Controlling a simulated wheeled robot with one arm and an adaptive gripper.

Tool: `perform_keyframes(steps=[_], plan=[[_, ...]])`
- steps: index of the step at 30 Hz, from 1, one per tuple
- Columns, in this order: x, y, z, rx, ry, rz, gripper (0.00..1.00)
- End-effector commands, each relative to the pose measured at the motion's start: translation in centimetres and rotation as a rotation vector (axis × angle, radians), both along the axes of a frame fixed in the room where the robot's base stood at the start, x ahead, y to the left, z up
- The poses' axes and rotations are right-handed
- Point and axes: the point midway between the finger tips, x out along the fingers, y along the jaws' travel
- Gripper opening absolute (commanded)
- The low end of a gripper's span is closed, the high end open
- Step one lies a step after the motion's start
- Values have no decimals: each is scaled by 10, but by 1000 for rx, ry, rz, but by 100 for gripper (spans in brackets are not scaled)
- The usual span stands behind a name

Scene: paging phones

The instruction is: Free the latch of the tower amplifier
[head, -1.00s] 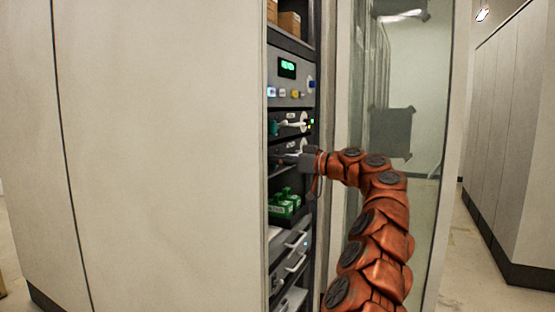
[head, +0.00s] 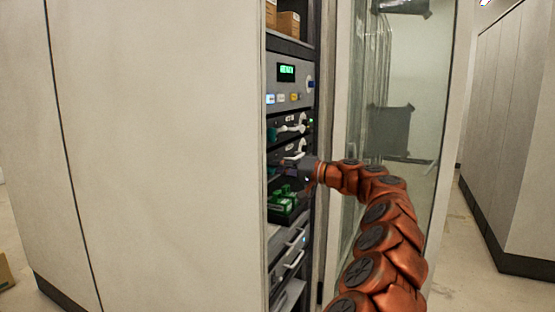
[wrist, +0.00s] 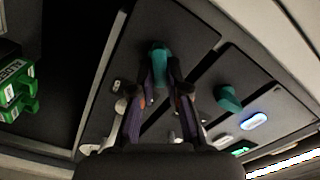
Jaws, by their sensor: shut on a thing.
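Two dark amplifier units sit one above the other in the open rack. Each has a teal latch on its front. My gripper (wrist: 160,68) is shut on the teal latch of the lower unit (wrist: 158,52), with one finger on either side of it. The other teal latch (wrist: 228,98) is free, next to a lit blue-white lamp (wrist: 254,121). In the head view my gripper (head: 298,169) is at the rack front, just below the upper unit (head: 290,127), and hides much of the lower one. I cannot read which unit is the tower amplifier.
Green boxes (head: 284,197) stand on a shelf below my gripper. A grey panel with a green display (head: 287,72) is above. The glass door (head: 420,110) stands open at the right, close to my arm. A closed cabinet side (head: 170,150) fills the left.

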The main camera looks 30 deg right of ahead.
Motion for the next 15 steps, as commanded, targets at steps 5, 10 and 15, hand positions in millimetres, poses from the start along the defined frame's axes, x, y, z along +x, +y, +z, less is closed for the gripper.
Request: perform_keyframes(steps=[5,10,15], plan=[[1,0,3,143,86,0,0],[1,-2,1,269,161,-2,0],[0,-2,-1,371,223,-2,0]])
